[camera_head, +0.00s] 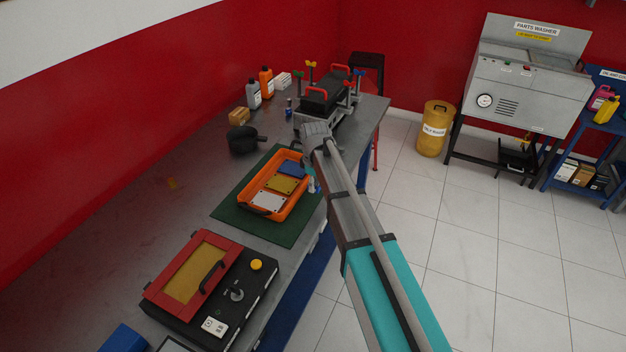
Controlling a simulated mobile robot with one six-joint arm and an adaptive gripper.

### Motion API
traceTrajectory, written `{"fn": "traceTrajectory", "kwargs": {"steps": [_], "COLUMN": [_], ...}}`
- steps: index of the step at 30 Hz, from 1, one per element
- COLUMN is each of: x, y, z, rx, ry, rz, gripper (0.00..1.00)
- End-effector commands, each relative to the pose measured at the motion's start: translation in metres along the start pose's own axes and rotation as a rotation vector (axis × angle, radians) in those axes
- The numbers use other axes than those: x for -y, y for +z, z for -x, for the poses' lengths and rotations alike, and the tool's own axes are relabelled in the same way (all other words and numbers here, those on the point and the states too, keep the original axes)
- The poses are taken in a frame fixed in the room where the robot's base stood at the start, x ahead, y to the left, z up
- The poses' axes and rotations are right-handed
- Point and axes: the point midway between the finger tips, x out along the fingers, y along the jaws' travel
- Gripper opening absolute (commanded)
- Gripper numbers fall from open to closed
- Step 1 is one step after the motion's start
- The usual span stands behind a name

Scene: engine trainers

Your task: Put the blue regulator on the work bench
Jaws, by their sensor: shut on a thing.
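The blue regulator (291,168) is a flat blue piece at the far end of the orange tray (249,212), in line with a gold plate and a white plate. My gripper (312,186) points down at the tray's far right side, beside the regulator's right end. It is shut on the blue regulator, though the fingertips are small and the contact is unclear. I cannot tell whether the regulator rests in the tray or is slightly raised. The grey work bench (150,205) runs along the red wall under the tray.
The tray sits on a green mat (232,215). A red-and-black case (212,285) stands nearer. A dark round item (243,139), bottles and a black fixture with red handles (325,90) stand farther along. Bare bench lies left of the mat.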

Motion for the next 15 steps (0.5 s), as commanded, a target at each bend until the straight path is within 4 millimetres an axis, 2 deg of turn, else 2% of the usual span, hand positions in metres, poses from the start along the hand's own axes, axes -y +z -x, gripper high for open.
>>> {"fn": "traceTrajectory", "kwargs": {"steps": [1, 8, 9, 15], "x": [0.006, 0.024, 0.034, 0.064], "y": [0.005, 0.018, 0.026, 0.049], "z": [0.013, 0.039, 0.042, 0.057], "rx": [0.0, 0.0, 0.0, 0.0], "ry": [0.0, 0.0, 0.0, 0.0], "rz": [0.0, 0.0, 0.0, 0.0], "gripper": [0.0, 0.0, 0.0, 0.0]}}
